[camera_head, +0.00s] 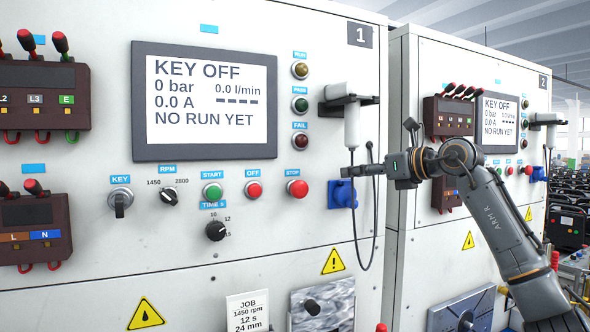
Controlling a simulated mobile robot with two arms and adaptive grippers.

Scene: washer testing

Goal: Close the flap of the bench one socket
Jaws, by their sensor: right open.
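The bench one panel (230,245), marked with a 1, fills the left and middle of the head view. Its blue socket (343,196) is low on the right side of the panel. The top of the socket is close behind my right gripper in the picture, and I cannot tell how its flap stands. My right gripper (346,172) is open, reaching in from the right just above the socket. I cannot tell whether it touches the socket or flap. My left gripper is not in view.
A white handheld tool (351,125) hangs in a black holder above my right gripper, and its dark cable (358,255) loops down beside the socket. Red stop button (297,188) and other controls are to the left. Bench two (480,60) stands behind my right arm.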

